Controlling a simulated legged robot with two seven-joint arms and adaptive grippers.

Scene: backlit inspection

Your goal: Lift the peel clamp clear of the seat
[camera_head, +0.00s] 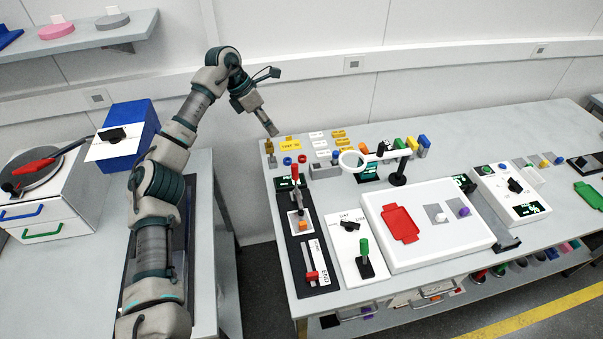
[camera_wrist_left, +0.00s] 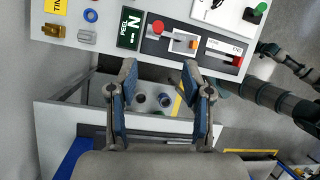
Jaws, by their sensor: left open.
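The peel station is a black panel (camera_head: 306,262) at the left end of the bench. Its red-knobbed lever (camera_head: 295,174), which looks like the clamp, stands by a white-framed seat (camera_head: 293,221) with an orange piece (camera_head: 303,226) in it. The left wrist view shows the red knob (camera_wrist_left: 158,29), the orange piece (camera_wrist_left: 193,45) and a PEEL display (camera_wrist_left: 129,30). My left gripper (camera_head: 270,131) is open and empty, by the bench's back left corner and apart from the lever. Its two fingers (camera_wrist_left: 160,72) frame the floor gap beside the bench. My right gripper is not identifiable.
A ring on a stand (camera_head: 354,159) and a green-knobbed lever (camera_head: 364,257) stand right of the panel. A white board (camera_head: 440,250) holds a red tray. A red-knobbed END slider (camera_head: 311,275) is at the panel's front. Open floor separates the bench from the left table.

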